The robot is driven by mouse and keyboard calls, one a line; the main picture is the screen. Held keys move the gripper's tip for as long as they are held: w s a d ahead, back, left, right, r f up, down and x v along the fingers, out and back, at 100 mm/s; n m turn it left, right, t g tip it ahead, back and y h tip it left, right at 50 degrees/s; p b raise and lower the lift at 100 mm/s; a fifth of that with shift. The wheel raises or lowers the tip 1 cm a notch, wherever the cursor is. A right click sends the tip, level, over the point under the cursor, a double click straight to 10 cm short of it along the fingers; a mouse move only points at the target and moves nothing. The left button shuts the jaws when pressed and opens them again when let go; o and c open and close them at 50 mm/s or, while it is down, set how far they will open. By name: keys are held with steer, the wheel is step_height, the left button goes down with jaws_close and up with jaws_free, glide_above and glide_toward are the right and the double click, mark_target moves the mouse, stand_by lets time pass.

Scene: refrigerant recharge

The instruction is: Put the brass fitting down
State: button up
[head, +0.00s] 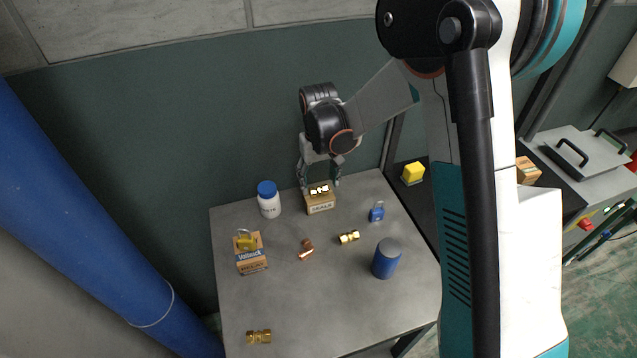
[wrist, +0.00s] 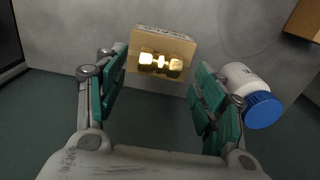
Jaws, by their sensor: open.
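A shiny brass fitting (head: 319,190) lies on top of a small cardboard box (head: 320,207) marked "SEALS" at the back of the grey table. The fitting (wrist: 161,63) and the box (wrist: 165,42) also show in the wrist view. My gripper (head: 320,182) is at the box, with one finger on each side of the fitting. In the wrist view my gripper (wrist: 158,82) is open, with clear gaps between its teal pads and the fitting. Two more brass fittings lie on the table, one at the middle right (head: 349,237) and one at the front left (head: 259,336).
A white bottle with a blue cap (head: 268,199) stands close left of the box. A copper fitting (head: 306,250), a blue padlock (head: 377,211), a blue cylinder (head: 387,258) and a carton (head: 251,261) with a yellow padlock (head: 246,242) stand around. The table's front middle is clear.

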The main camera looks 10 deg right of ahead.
step_height(320, 180, up, 10)
steer(key=f+p, duration=0.1)
steer(key=p, duration=0.1)
steer(key=s+d+r+m+t, duration=0.1)
steer(key=s+d+r+t, duration=0.1)
steer(key=s+d+r, duration=0.3)
steer(key=s+d+r+t, duration=0.1)
steer(key=s+d+r, duration=0.1)
steer(key=s+r, duration=0.5)
steer(key=s+d+r+m+t, duration=0.1)
steer(key=s+d+t, duration=0.3)
steer(key=s, duration=0.9)
steer(key=shift+d+r, duration=0.6)
steer(key=shift+d, duration=0.35)
steer(key=shift+f+b, duration=1)
